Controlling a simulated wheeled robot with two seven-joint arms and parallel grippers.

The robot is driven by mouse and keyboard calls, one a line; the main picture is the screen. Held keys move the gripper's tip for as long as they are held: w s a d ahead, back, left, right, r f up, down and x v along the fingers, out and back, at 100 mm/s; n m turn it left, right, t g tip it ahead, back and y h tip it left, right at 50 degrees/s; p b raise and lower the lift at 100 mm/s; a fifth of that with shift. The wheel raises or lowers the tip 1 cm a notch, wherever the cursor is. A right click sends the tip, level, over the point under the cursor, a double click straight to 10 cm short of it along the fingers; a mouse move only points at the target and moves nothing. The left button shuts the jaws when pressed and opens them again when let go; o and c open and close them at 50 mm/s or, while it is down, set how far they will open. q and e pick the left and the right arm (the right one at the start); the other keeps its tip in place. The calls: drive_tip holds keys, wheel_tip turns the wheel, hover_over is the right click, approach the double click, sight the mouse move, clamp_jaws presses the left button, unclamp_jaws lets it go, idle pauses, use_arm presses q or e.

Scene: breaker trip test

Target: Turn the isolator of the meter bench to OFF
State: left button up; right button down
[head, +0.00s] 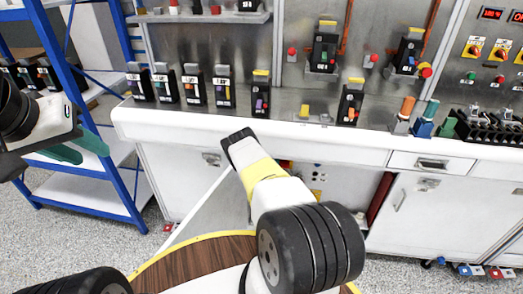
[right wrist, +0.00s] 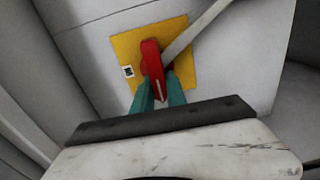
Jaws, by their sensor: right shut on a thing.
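The isolator shows in the right wrist view as a red handle (right wrist: 152,66) on a yellow plate (right wrist: 185,42), on a pale grey surface. My right gripper (right wrist: 160,88) has its two green fingers on either side of the handle's lower end and is shut on it. The handle stands nearly upright in that view, slightly tilted. No ON or OFF lettering is readable. In the head view my right gripper (head: 238,138) is at the front of the white bench (head: 150,118); its fingers and the isolator are hidden. My left gripper (head: 80,148) is at the left, its green fingers apart and empty.
A pale strip (right wrist: 192,30) runs past the handle to the upper right in the wrist view. Several black breakers (head: 194,88) stand on the bench top. A blue-framed shelf (head: 70,60) is near my left arm. A round wooden top (head: 190,262) is below.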

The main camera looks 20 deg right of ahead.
drive_tip(key=shift+s+f, duration=0.15)
idle(0.4)
drive_tip(key=c, duration=1.3)
unclamp_jaws()
drive_tip(key=shift+c, duration=0.2)
drive_tip(key=v, duration=0.7)
drive_tip(key=shift+s, duration=0.35)
drive_tip(key=shift+a, duration=0.2)
